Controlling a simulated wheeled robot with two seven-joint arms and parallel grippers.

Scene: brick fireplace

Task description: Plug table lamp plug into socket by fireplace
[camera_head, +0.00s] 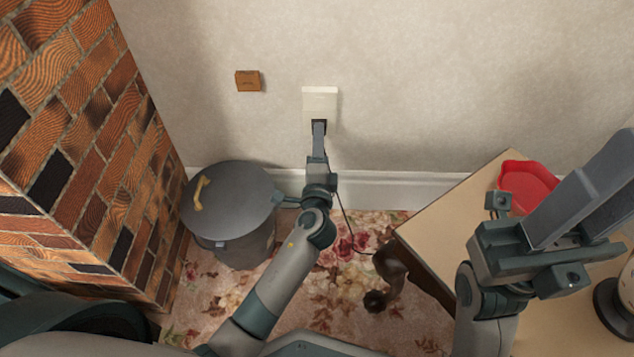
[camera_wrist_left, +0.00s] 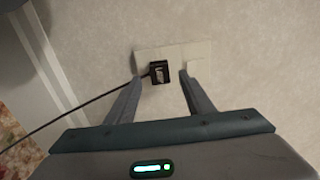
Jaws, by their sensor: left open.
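The white socket plate (camera_head: 320,101) is on the wall right of the brick fireplace (camera_head: 95,150). The black plug (camera_wrist_left: 159,72) sits against the lower part of the plate (camera_wrist_left: 175,55) in the left wrist view, seemingly in the socket; how deep I cannot tell. Its dark cord (camera_wrist_left: 75,108) runs down to the left. My left gripper (camera_head: 319,127) is at the plate. In its wrist view the fingers (camera_wrist_left: 161,78) stand open on either side of the plug, with a gap to each side. My right gripper (camera_head: 590,195) is above the wooden table; its finger gap is unclear.
A grey lidded bin (camera_head: 228,205) stands left of my left arm. The wooden table (camera_head: 450,219) at the right bears a red tray (camera_head: 524,180) and a partly visible dark round lamp base (camera_head: 610,312). A small brown wall block (camera_head: 248,81) is left of the socket.

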